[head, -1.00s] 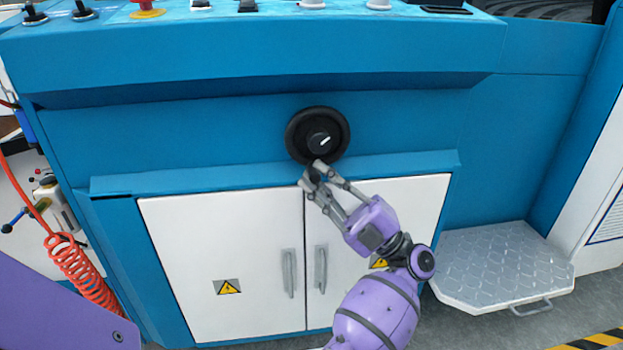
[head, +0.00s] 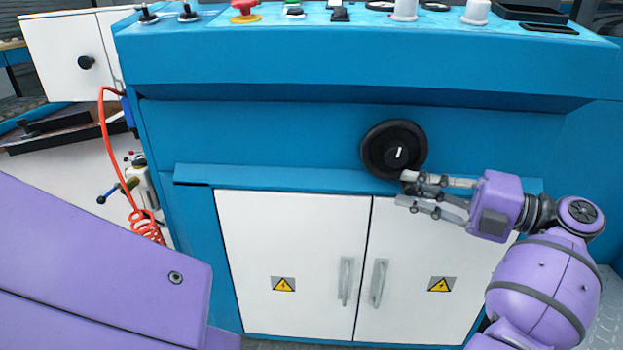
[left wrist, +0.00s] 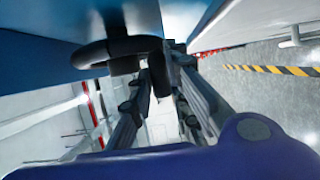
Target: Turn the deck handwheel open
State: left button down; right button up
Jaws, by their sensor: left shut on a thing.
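The black handwheel (head: 372,142) is on the blue front panel of the machine, above the white cabinet doors. The white mark on its hub points almost straight up. My left gripper (head: 408,188) is at the lower right of the wheel, with its fingers pointing left, and is shut on the wheel's small dark handle. The fingers mostly hide the handle. In the left wrist view the wheel's dark rim (left wrist: 90,54) shows at upper left, with the gripper's fingers (left wrist: 165,80) closing around the handle beside it. My right gripper is not in view.
A blue ledge (head: 290,180) runs just below the wheel, over the white doors (head: 290,240) with grey handles. A control deck (head: 420,22) with knobs and a red button (head: 244,8) is above. A coiled orange hose (head: 147,226) hangs at left.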

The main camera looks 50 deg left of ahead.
pick_arm(q)
jog(key=shift+w+r, duration=0.1)
jog(key=shift+r, duration=0.15)
dwell(0.3)
jog(key=c, duration=1.9)
grip_release()
jog(key=shift+c, duration=0.2)
jog(key=v, duration=0.7)
jog(key=shift+d, duration=0.25)
jog(key=shift+w+r, duration=0.1)
